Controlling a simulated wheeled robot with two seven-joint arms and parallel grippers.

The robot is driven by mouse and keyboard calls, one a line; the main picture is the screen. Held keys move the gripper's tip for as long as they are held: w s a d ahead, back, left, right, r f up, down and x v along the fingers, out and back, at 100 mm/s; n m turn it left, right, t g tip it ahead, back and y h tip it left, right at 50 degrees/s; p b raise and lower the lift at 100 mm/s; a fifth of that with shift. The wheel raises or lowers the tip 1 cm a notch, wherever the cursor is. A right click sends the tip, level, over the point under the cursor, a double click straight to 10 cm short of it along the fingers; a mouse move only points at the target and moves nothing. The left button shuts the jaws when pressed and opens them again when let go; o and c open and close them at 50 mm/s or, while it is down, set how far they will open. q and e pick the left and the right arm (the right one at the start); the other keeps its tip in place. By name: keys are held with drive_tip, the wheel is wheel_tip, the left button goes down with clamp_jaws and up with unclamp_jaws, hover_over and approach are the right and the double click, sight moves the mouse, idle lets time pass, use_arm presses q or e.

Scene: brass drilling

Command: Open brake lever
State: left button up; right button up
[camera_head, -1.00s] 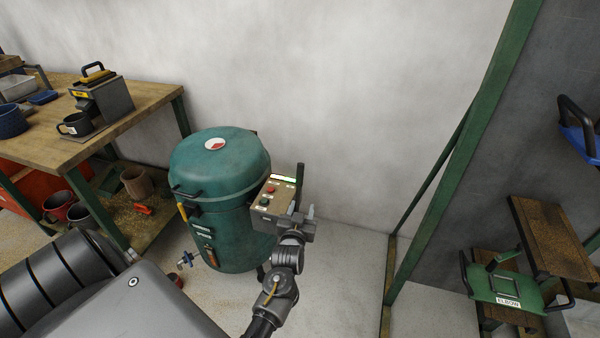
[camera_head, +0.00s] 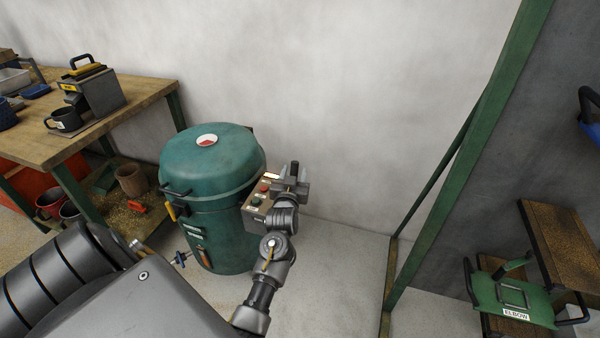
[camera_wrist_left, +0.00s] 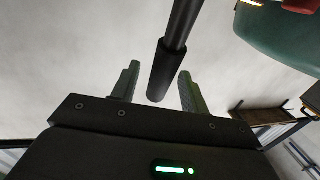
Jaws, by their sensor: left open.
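The brake lever (camera_head: 295,168) appears to be the dark upright bar at the right side of the control box on the green kiln-like drum. In the left wrist view the lever (camera_wrist_left: 165,72) is a thin rod with a thicker black grip. My left gripper (camera_head: 297,184) is open at the lever, and part of the lever is hidden behind it. In the left wrist view, the grip's end lies between the two spread fingers of the gripper (camera_wrist_left: 159,70), with a visible gap on each side. My right gripper is not in view.
The green drum (camera_head: 212,165) and its control box (camera_head: 257,204) with red and green buttons stand just left of the gripper. A wooden workbench (camera_head: 150,90) is at the left. A green post (camera_head: 440,190) rises at the right. The wall behind is bare.

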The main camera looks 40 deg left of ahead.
use_arm(q)
drive_tip(key=shift+w+a+f, duration=0.1)
drive_tip(key=shift+w+a, duration=0.1)
drive_tip(key=shift+w, duration=0.2)
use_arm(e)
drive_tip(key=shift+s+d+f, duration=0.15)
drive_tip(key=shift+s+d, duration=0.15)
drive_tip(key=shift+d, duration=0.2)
use_arm(q)
clamp_jaws()
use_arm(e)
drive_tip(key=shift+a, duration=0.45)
